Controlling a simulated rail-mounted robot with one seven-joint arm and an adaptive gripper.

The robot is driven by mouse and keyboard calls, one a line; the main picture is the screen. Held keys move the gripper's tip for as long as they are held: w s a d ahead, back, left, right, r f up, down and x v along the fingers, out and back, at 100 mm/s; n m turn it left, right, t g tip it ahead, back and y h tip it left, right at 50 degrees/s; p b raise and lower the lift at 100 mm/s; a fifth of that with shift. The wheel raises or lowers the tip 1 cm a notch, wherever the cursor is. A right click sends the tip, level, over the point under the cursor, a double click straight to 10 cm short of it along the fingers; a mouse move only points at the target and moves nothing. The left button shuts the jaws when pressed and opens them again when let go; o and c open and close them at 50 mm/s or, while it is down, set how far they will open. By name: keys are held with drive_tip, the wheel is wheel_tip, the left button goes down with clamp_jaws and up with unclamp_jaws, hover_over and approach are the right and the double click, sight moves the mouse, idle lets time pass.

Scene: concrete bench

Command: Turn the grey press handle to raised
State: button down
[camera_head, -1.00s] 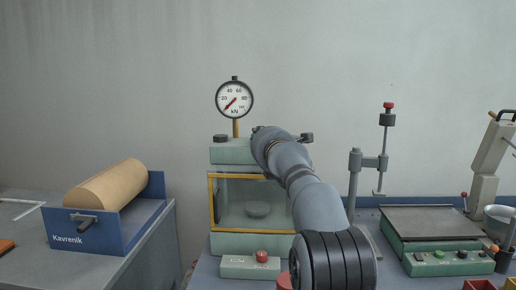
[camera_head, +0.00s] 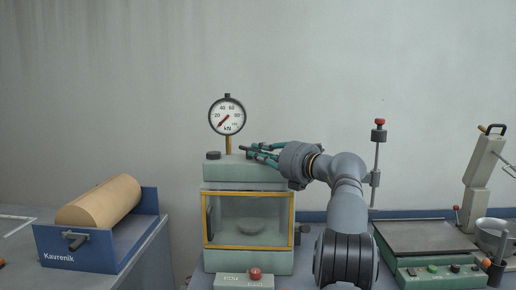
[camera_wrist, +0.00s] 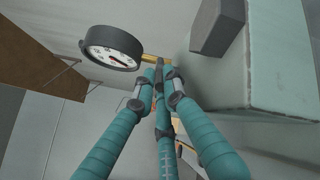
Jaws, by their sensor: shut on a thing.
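The press (camera_head: 243,170) is a pale green machine with a yellow-framed window, and it stands in the middle of the head view. My gripper (camera_head: 250,150) reaches in from the right just above its top block. In the wrist view the teal fingers of my gripper (camera_wrist: 160,70) come together at their tips, shut on the grey press handle. The fingers hide nearly all of the handle, so its exact angle cannot be told. The tips are close to the brass stem (camera_wrist: 155,57) of the round gauge (camera_wrist: 112,47).
A dark block (camera_wrist: 218,25) sits beside the fingers on the press top. The gauge (camera_head: 227,116) stands upright behind. A post with a red knob (camera_head: 378,150) and a green hotplate (camera_head: 430,267) are at right. A blue cradle (camera_head: 100,255) with a tan roll is at left.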

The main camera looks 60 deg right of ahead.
drive_tip(key=shift+d+r, duration=0.1)
drive_tip(key=shift+r, duration=0.2)
drive_tip(key=c, duration=1.8)
unclamp_jaws()
drive_tip(key=shift+f, duration=0.15)
drive_tip(key=shift+f, duration=0.2)
